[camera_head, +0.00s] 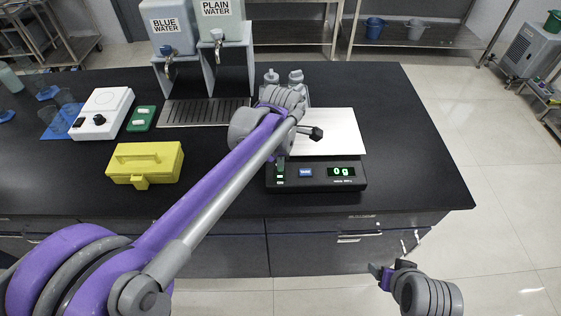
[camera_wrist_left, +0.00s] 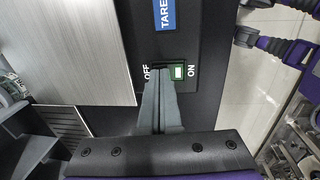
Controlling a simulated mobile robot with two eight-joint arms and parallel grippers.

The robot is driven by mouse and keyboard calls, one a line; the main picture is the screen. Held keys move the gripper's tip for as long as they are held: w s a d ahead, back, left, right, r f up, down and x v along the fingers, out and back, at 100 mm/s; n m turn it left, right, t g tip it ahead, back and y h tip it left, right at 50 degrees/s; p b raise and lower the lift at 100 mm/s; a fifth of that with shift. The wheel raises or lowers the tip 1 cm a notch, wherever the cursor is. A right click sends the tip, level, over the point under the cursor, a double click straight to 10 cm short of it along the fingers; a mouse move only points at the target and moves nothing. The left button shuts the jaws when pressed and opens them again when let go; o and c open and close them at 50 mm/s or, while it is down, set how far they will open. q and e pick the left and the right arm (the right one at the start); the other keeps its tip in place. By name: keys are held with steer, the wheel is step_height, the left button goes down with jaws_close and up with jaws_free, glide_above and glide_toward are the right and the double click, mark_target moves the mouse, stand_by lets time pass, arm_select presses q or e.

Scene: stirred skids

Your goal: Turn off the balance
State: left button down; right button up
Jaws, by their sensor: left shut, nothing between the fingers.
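The balance (camera_head: 317,185) is a black unit with a silver weighing plate (camera_head: 345,131) and a lit green display (camera_head: 341,171) reading 0 g. Its power switch (camera_wrist_left: 178,72) sits between the OFF and ON labels, with a lit pale part towards ON; it also shows at the balance's front left in the head view (camera_head: 280,174). My left gripper (camera_wrist_left: 162,80) is shut and empty, its tips at the OFF side of the switch. Whether they touch it I cannot tell. My right gripper (camera_head: 379,274) hangs open and empty in front of the table.
A yellow box (camera_head: 145,163), a white hotplate (camera_head: 103,113) and a green tray (camera_head: 141,119) stand left on the black table. Water dispensers (camera_head: 220,20) and glass bottles (camera_head: 296,77) stand behind my left arm. The table's right end is clear.

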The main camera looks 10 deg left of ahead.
arm_select(q)
steer(key=shift+w+f, duration=0.1)
steer(key=shift+f, duration=0.35)
steer(key=shift+s+r, duration=0.2)
steer(key=shift+s+d+f, duration=0.1)
steer(key=shift+s+d, duration=0.1)
steer(key=shift+s, duration=0.6)
steer(key=shift+w+r, duration=0.15)
steer(key=shift+r, duration=0.05)
